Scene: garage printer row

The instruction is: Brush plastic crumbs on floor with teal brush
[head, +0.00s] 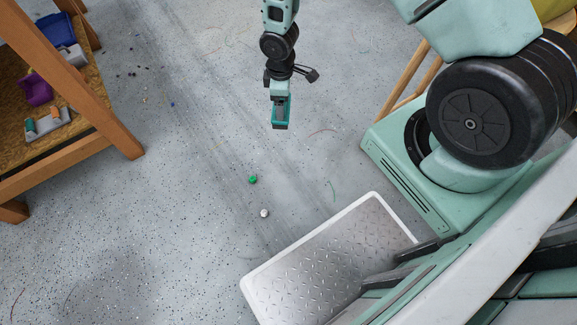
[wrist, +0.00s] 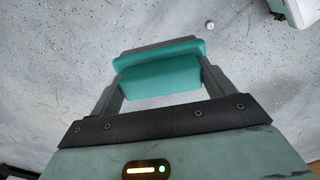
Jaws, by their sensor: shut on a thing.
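My gripper (head: 281,98) hangs over the floor in the upper middle of the head view, shut on the teal brush (head: 281,115). In the wrist view the teal brush (wrist: 158,78) sits between the two dark fingers; its bristles are not clear. A green crumb (head: 253,179) and a white crumb (head: 264,213) lie on the grey speckled floor, nearer to me than the brush and apart from it. A small pale piece (wrist: 210,26) shows on the floor in the wrist view.
A wooden shelf table (head: 110,128) with bins and parts stands at the left. A metal tread plate with a white rim (head: 296,242) is at the bottom. Wooden legs (head: 412,85) stand at the right. Thin coloured strands and dark specks dot the floor. The middle floor is mostly open.

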